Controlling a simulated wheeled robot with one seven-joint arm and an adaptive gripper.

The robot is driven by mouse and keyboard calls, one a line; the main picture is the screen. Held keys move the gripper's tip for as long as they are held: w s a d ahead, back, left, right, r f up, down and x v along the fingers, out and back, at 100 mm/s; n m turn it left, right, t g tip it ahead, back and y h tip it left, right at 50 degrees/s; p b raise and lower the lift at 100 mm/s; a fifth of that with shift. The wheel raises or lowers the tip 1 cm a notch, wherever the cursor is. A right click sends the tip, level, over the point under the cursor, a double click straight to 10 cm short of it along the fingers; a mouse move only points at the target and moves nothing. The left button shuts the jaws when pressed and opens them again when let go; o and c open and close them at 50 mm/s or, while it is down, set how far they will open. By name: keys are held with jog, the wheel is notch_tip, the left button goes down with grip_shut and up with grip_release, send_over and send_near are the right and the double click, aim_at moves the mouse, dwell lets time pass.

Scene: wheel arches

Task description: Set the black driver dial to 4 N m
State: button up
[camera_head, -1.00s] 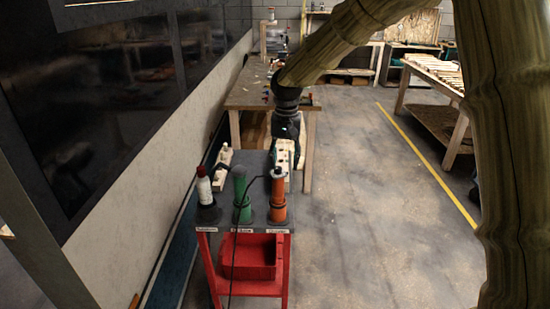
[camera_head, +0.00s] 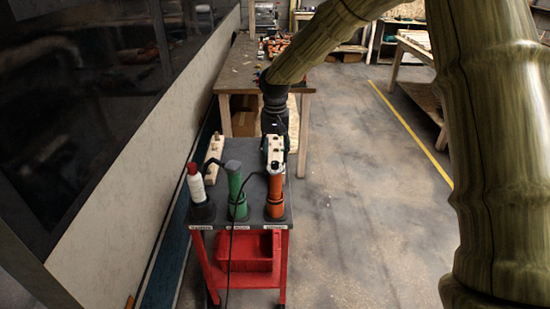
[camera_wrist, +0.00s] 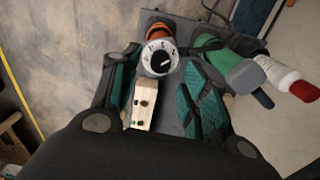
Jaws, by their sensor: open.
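A round dial (camera_wrist: 158,58) shows near the top middle of the wrist view, with a pale marked ring and a dark centre. It sits on the end of an orange driver (camera_wrist: 159,31). Its figures and pointer setting are too small to read. The orange driver (camera_head: 275,200) stands upright at the front right of the cart in the head view. My gripper (camera_wrist: 162,72) is open, with its teal-padded fingers on either side of the dial in the picture. Whether they touch it I cannot tell. In the head view my gripper (camera_head: 274,142) is behind the driver, partly hidden.
A green tool (camera_head: 235,188) and a white-and-red bottle (camera_head: 197,184) stand left of the driver. A dark cable hangs at the front. Pale blocks (camera_head: 215,147) lie on the dark cart top (camera_head: 232,152). A wall runs along the left; floor at right is clear.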

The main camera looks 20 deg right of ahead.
aim_at(275, 162)
jog(key=shift+s+f+p, duration=0.1)
jog(key=shift+f+p, duration=0.2)
jog(key=shift+f, duration=1.45)
grip_shut()
